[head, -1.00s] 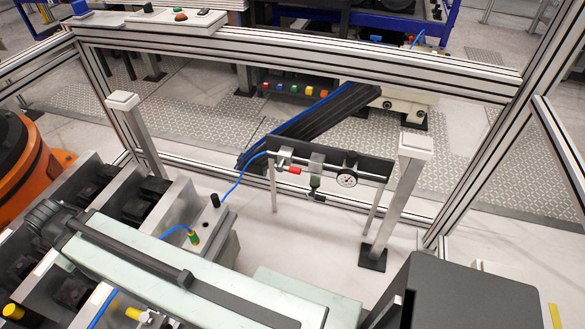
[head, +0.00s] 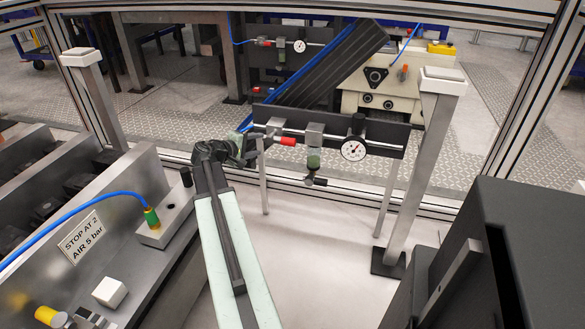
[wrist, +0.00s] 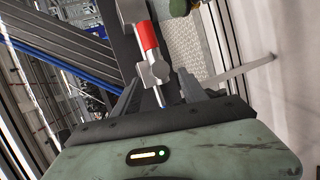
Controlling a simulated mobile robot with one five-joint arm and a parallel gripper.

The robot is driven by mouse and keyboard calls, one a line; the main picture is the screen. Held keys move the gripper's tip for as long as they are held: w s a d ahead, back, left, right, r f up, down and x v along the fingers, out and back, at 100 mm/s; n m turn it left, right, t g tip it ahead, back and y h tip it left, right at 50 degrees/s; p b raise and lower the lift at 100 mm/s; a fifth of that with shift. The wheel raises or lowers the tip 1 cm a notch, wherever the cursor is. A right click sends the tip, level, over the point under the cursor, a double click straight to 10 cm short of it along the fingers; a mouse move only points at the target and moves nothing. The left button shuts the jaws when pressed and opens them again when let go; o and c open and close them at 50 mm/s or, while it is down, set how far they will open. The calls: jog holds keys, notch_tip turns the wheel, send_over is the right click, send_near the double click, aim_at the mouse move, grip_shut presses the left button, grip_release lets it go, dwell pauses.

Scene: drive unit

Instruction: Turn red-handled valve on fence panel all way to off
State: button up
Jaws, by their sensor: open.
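The red valve handle (head: 288,141) sits on a pipe in front of a dark fence panel (head: 335,128). It points right, roughly along the pipe. My gripper (head: 244,146) is just left of the valve, its jaws partly hidden in the head view. In the wrist view the red handle (wrist: 148,36) lies beyond the fingertips. The metal valve body (wrist: 153,73) shows at the mouth between the open jaws (wrist: 158,90). I cannot tell whether the jaws touch it.
A regulator (head: 314,148) and a round gauge (head: 353,150) sit right of the valve on the pipe. Posts (head: 426,150) and a dark box (head: 510,250) stand at right. A similar valve assembly (head: 283,43) is farther back. A fixture with a blue hose (head: 95,203) is at left.

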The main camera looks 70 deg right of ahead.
aim_at(291, 140)
jog(key=shift+g+h, duration=0.6)
jog(key=shift+g, duration=0.1)
jog(key=s+d+b, duration=0.1)
jog(key=s+d, duration=0.1)
jog(key=s+d+f, duration=0.1)
jog(key=s, duration=0.1)
jog(key=s+d+f+b, duration=0.1)
jog(key=s+d, duration=0.1)
jog(key=shift+s+d+f+b, duration=0.15)
jog(key=shift+d+b, duration=0.15)
jog(key=shift+b, duration=0.05)
jog(key=shift+s+d, duration=0.1)
jog(key=b+x, duration=0.1)
jog(key=x, duration=0.6)
jog(key=shift+d, duration=0.3)
grip_shut()
